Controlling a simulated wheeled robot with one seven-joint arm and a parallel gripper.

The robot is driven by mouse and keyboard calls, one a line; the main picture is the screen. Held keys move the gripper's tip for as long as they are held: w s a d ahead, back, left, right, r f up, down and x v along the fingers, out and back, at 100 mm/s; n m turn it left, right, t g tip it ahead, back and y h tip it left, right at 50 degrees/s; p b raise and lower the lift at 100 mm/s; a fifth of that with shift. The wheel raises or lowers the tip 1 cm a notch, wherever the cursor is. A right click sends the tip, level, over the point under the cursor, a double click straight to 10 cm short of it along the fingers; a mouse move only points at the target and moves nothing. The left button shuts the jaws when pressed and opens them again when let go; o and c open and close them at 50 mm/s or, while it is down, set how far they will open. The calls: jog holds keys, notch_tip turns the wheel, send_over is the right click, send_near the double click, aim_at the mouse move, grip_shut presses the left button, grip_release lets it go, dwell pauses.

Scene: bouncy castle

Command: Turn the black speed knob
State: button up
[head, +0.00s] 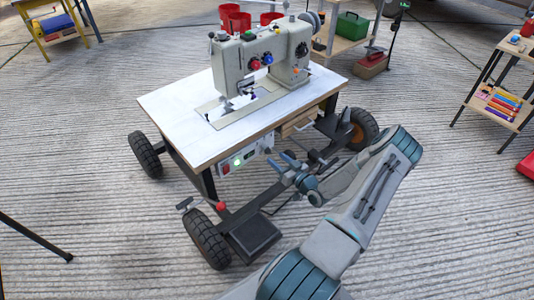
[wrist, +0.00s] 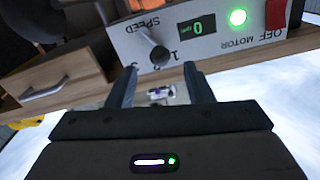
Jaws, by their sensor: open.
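The black speed knob (wrist: 153,46) sits on a pale control panel (wrist: 218,45) in the wrist view, where the panel appears upside down. The word SPEED and some numbers are printed around the knob. My gripper (wrist: 162,72) is open, and its two fingers point at the panel on either side of the knob's line, with the knob a little beyond the tips. I see no contact. In the head view my gripper (head: 284,162) is just right of the control box (head: 244,158) under the sewing machine table (head: 170,115). The knob is too small to make out there.
Beside the knob are a display (wrist: 198,26) reading 0, a lit green lamp (wrist: 237,17) and a red motor switch (wrist: 276,14). A wooden drawer (wrist: 50,80) is at left. The sewing machine (head: 255,60) stands on the wheeled table. A red ball (head: 221,206) is below.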

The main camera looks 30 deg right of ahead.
aim_at(267, 150)
jog(key=w, duration=0.2)
jog(key=w+b, duration=0.1)
jog(key=w, duration=0.1)
jog(key=w+a, duration=0.1)
jog(key=w, duration=0.2)
jog(key=shift+b, duration=0.3)
jog(key=c, duration=1)
